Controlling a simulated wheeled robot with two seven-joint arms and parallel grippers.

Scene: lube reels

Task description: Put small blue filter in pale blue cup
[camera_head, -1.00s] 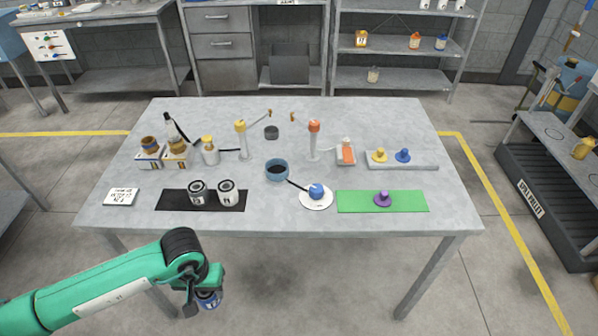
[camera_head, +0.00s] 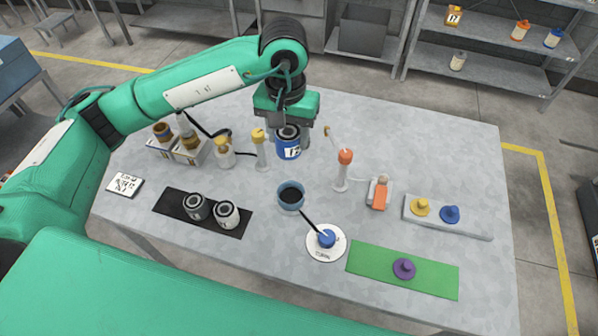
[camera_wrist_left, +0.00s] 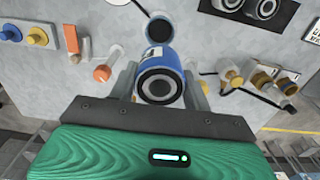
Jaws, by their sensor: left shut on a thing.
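My left gripper (camera_head: 288,138) is shut on the small blue filter (camera_head: 289,149), a blue can with a white label and a dark ringed end. I hold it above the table, behind the pale blue cup (camera_head: 291,203) in the head view. In the left wrist view the blue filter (camera_wrist_left: 160,82) sits between the two fingers. The pale blue cup shows there just beyond it, its dark inside (camera_wrist_left: 160,27) visible and its near part hidden by the filter. The cup stands upright on the table, with dark contents. My right gripper is not in view.
A white disc (camera_head: 314,252) with a blue knob and black stick is right of the cup. Two cans stand on a black mat (camera_head: 176,203). An orange-topped post (camera_head: 343,172) and yellow-topped post (camera_head: 260,150) flank the filter. A green mat (camera_head: 431,279) lies front right.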

